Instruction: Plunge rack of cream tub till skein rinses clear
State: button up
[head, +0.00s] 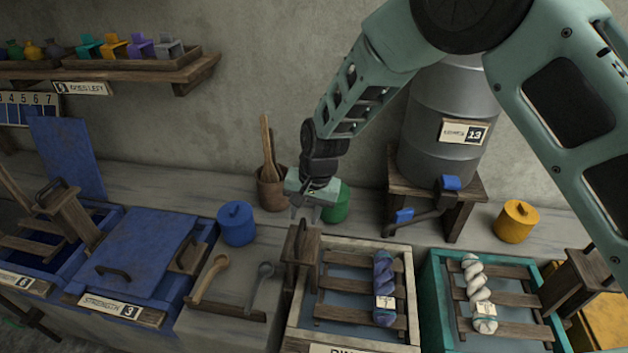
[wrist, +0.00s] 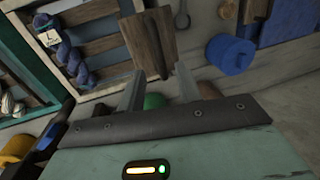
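The cream tub (head: 413,300) stands on the bench, right of centre in the head view, with pale liquid inside. Its slatted wooden rack (head: 345,285) lies across the tub and bears a twisted blue-purple skein (head: 383,285) with a small tag. The rack's upright wooden handle (head: 301,245) rises at the tub's left edge. My gripper (head: 308,212) hangs above and behind this handle. In the wrist view its two fingers (wrist: 158,85) are spread with nothing between them. The handle (wrist: 148,45) shows beyond the fingertips, apparently untouched. The skein also shows there (wrist: 76,52).
A teal tub (head: 432,300) with a white skein (head: 478,290) stands to the right. A blue lidded pot (head: 237,225), wooden spoon (head: 210,278) and grey ladle (head: 260,285) lie left. A green pot (head: 338,205) and brown utensil pot (head: 272,192) stand close behind my gripper.

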notch_tip(320, 180, up, 13)
jog(key=d+b, duration=0.2)
jog(key=b, duration=0.1)
jog(key=shift+s+d+r, duration=0.15)
jog(key=shift+s+d, duration=0.1)
jog(key=shift+d, duration=0.05)
